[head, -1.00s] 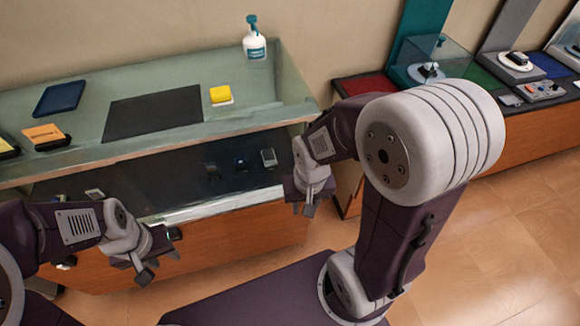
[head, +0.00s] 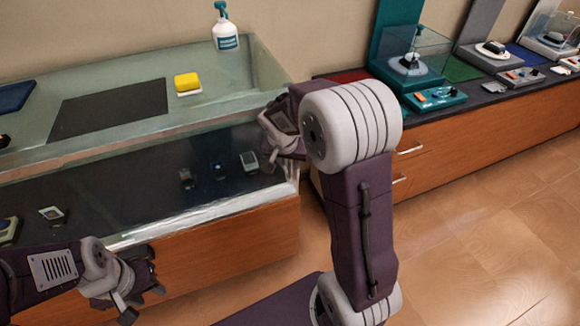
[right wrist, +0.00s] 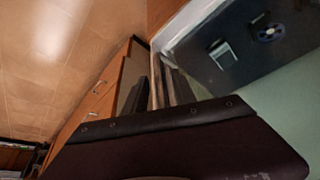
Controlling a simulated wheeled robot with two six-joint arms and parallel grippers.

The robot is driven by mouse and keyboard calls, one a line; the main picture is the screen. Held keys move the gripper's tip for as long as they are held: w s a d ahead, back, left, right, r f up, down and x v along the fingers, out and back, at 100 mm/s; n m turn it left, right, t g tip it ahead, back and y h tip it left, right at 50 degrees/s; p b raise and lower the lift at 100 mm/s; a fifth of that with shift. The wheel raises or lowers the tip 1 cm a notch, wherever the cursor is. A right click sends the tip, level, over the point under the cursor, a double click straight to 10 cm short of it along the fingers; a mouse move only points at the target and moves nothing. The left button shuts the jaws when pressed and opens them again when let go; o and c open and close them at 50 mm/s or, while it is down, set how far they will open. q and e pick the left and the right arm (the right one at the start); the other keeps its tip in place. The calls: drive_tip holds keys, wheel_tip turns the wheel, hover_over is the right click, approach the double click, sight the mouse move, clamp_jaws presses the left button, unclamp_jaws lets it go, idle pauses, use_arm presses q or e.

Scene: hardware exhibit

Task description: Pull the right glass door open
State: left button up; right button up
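The display case has a glass front (head: 120,180) over a dark inner shelf, with a pale bottom rail (head: 190,217). I cannot make out a seam or handle marking off the right glass door. My right gripper (head: 275,160) is at the right end of the glass front, beside the case's corner. Its fingertips are mostly hidden in the head view. In the right wrist view, dark finger shapes (right wrist: 153,88) lie close to the pale case edge; whether they touch or hold it is unclear. My left gripper (head: 138,298) is open and empty, low in front of the case at left.
Small devices (head: 218,170) sit inside the case. A spray bottle (head: 225,30), a yellow block (head: 187,82) and a dark mat (head: 110,110) are on top. A wooden counter (head: 450,130) with exhibits stands to the right. The floor (head: 480,230) at front right is clear.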

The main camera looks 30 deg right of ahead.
drive_tip(key=shift+x, duration=1.2)
clamp_jaws()
idle(0.5)
